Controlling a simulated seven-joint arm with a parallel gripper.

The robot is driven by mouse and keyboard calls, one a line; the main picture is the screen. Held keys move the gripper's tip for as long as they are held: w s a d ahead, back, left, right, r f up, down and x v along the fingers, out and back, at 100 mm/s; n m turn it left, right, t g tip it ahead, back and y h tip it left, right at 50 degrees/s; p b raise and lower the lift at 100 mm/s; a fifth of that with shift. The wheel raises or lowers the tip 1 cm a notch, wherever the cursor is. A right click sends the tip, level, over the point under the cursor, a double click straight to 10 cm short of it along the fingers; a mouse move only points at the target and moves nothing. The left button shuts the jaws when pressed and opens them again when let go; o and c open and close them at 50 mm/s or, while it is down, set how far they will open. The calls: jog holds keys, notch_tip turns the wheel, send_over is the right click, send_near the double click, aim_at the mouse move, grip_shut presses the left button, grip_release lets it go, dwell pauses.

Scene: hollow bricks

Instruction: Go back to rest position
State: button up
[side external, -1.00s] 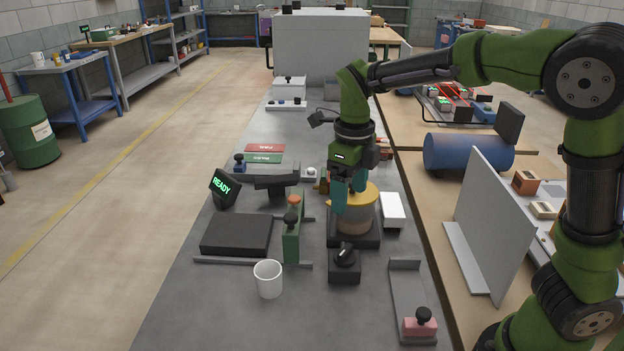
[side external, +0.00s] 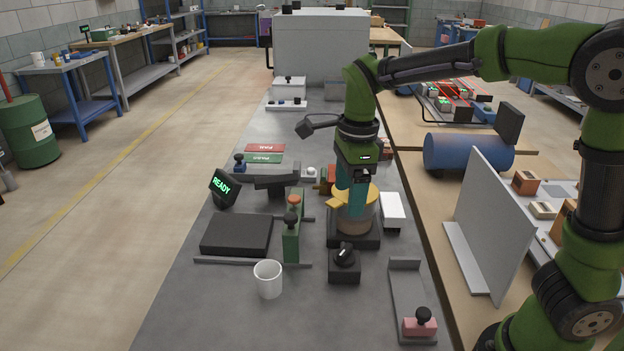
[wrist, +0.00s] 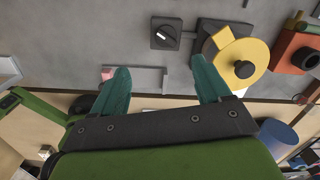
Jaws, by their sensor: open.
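My gripper (side external: 354,199) hangs pointing down in the side external view, in front of a yellow-topped round device on a dark base (side external: 367,240). In the wrist view my gripper (wrist: 160,88) shows two teal fingers spread wide with nothing between them. The yellow lid (wrist: 243,62) with a dark knob lies just beyond the right finger in the wrist view. From these views I cannot tell whether a finger touches the device.
A black rotary switch (side external: 344,262) stands in front of the device, and a white box (side external: 392,209) is at its right. A grey upright panel (side external: 491,221) stands right.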

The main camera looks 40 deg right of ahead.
jog(key=s+d+r+n+t, duration=0.1)
jog(key=s+r+n+t, duration=0.1)
jog(key=s+n, duration=0.5)
jog(key=s+d+r+n+t+y, duration=0.1)
jog(key=s+n+t, duration=0.4)
jog(key=n, duration=0.8)
jog(key=shift+s+r+y, duration=0.3)
jog(key=shift+s+r, duration=0.15)
jog(key=shift+s, duration=0.45)
